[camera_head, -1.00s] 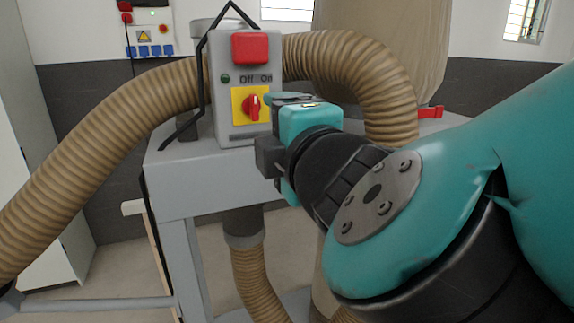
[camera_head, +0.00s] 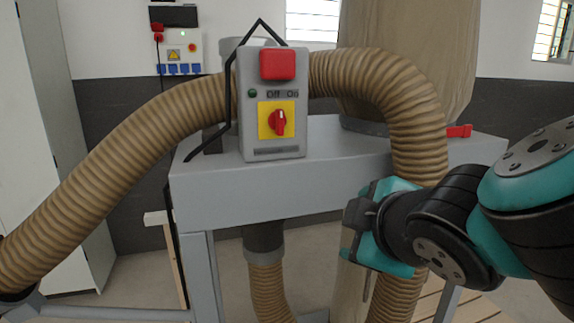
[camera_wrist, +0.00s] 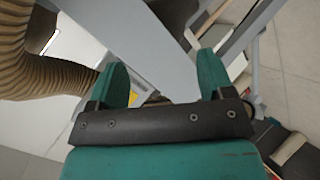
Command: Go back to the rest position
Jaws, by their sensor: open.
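My gripper (camera_head: 365,225) is teal and black and sits at the right in the head view, below and to the right of the grey switch box (camera_head: 272,150). It stands apart from the box, in front of the machine's grey frame. In the wrist view my gripper (camera_wrist: 163,82) shows two teal fingers spread apart with nothing between them. The switch box carries a red rotary knob (camera_head: 278,122) on a yellow plate and a red cover (camera_head: 277,64) above it. The knob's pointer looks about upright, between the Off and On labels.
A ribbed tan hose (camera_head: 110,150) arches from the lower left behind the box, and another bends down on the right (camera_head: 415,120) close to my gripper. The grey frame (camera_head: 280,190) fills the middle. A large beige bag (camera_head: 405,40) stands behind. A wall panel (camera_head: 178,52) hangs at the back.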

